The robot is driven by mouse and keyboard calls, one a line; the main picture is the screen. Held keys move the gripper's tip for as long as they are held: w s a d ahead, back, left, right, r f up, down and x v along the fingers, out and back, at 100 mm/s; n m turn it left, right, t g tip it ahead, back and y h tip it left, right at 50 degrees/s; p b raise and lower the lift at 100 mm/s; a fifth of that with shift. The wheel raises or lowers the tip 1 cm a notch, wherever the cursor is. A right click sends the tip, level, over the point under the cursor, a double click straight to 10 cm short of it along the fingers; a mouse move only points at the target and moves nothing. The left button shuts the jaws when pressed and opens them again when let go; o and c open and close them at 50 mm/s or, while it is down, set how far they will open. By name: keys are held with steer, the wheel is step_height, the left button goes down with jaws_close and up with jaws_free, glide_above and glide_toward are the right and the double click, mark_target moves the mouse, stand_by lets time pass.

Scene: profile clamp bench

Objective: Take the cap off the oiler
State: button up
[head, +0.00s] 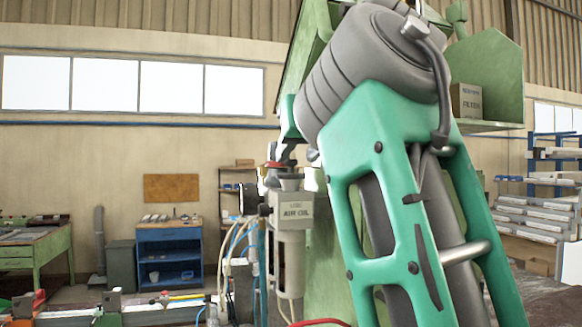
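The oiler (291,235) is a pale grey unit labelled "AIR OIL", upright just left of the picture's middle, with a long bowl hanging below its block. Its grey cap (290,182) sits on top of the block. My gripper (284,160) shows only as a small dark shape directly above the cap, partly hidden by my large green and grey arm. Its fingers are too small and covered to tell whether they are open or shut, or whether they touch the cap.
Hoses and a gauge (264,210) crowd the oiler's left side. A green shelf (485,125) holds a box labelled "FILTER" (466,101) behind my arm. A bench with clamps (140,312) runs along the lower left. A blue cabinet (169,255) stands farther back.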

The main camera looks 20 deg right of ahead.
mark_target(293, 160)
steer(key=shift+b+x, duration=0.55)
steer(key=shift+x, duration=1.75)
steer(key=shift+c, duration=0.6)
jaws_close()
steer(key=shift+r, duration=0.1)
steer(key=shift+r+p, duration=1.25)
steer(key=shift+p, duration=0.05)
steer(key=shift+d, duration=0.1)
